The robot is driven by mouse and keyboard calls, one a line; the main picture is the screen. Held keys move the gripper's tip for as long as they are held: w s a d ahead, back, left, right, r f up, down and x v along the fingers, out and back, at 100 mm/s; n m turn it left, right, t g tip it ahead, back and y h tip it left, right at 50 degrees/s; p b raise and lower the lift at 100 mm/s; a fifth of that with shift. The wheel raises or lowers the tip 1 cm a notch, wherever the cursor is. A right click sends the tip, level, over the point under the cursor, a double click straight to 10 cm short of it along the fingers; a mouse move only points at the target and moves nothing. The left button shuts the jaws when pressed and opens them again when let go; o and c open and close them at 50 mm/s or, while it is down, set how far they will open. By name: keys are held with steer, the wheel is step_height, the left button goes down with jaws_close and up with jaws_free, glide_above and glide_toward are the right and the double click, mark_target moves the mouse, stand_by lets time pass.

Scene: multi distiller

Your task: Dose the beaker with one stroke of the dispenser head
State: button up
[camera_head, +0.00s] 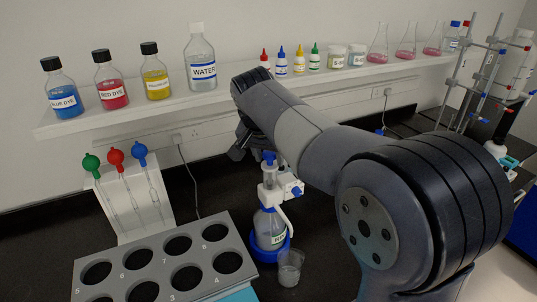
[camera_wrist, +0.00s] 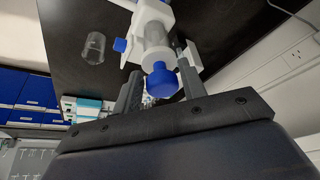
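The dispenser bottle (camera_head: 268,228) stands upright on the dark bench in a blue ring holder, with a white dispenser head (camera_head: 272,193) and a blue top knob (camera_head: 269,157). A small clear beaker (camera_head: 289,270) stands just in front of it, near the end of its white spout, and looks empty. In the wrist view the blue knob (camera_wrist: 161,79) shows between the two dark fingers of my gripper (camera_wrist: 159,88), which are apart; contact cannot be told. The beaker (camera_wrist: 93,48) is at upper left there. In the head view my arm hides part of the gripper.
A grey rack (camera_head: 165,262) with numbered holes is left of the dispenser. A white stand with coloured bulb pipettes (camera_head: 129,200) is behind it. The wall shelf (camera_head: 150,112) holds dye bottles, water, dropper bottles and flasks. Glassware on a frame (camera_head: 475,75) stands at right.

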steer(key=o, duration=0.4)
steer(key=shift+c, duration=0.2)
steer(key=v, duration=1)
steer(key=shift+s+r+b, duration=0.25)
steer(key=shift+r+b, duration=0.05)
steer(key=shift+r, duration=0.05)
steer(key=x, duration=1)
steer(key=shift+w+f+p, duration=0.2)
steer(key=shift+f+p, duration=0.05)
steer(key=shift+p, duration=0.05)
steer(key=shift+r+p, duration=0.4)
steer(key=shift+r, duration=0.1)
